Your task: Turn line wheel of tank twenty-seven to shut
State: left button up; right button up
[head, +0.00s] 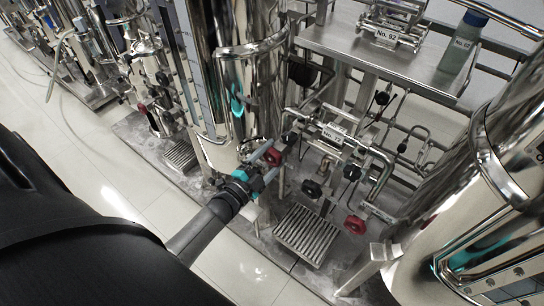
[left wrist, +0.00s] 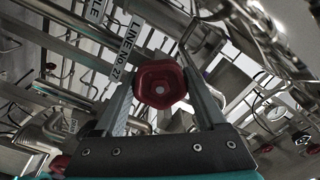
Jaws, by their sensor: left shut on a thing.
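The line wheel is a small red, faceted knob (left wrist: 160,84) in the middle of the left wrist view, just by a white tag reading "LINE No. 27" (left wrist: 124,42). My left gripper (left wrist: 160,92) has one finger on each side of the wheel and is shut on it. In the head view my left gripper (head: 271,153) reaches in from the lower left to the pipework beside the tall steel tank. There the fingers hide part of the wheel. The wheel's turn angle cannot be told. My right gripper is not in view.
Another red wheel (head: 355,224) sits low on the right, and black knobs (head: 312,188) are on the pipes between. A shelf (head: 400,62) with a "No. 92" tag and a bottle (head: 463,42) stands behind. A large tank (head: 490,170) fills the right. Tiled floor is clear at left.

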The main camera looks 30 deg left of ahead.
pick_arm(q)
jog(key=shift+m, duration=1.5)
jog(key=shift+m+b, duration=0.45)
jog(key=shift+m, duration=1.85)
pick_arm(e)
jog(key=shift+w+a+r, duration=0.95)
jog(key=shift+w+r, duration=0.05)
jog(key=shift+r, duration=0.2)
pick_arm(q)
jog(key=shift+f, duration=0.1)
jog(key=o, duration=1.3)
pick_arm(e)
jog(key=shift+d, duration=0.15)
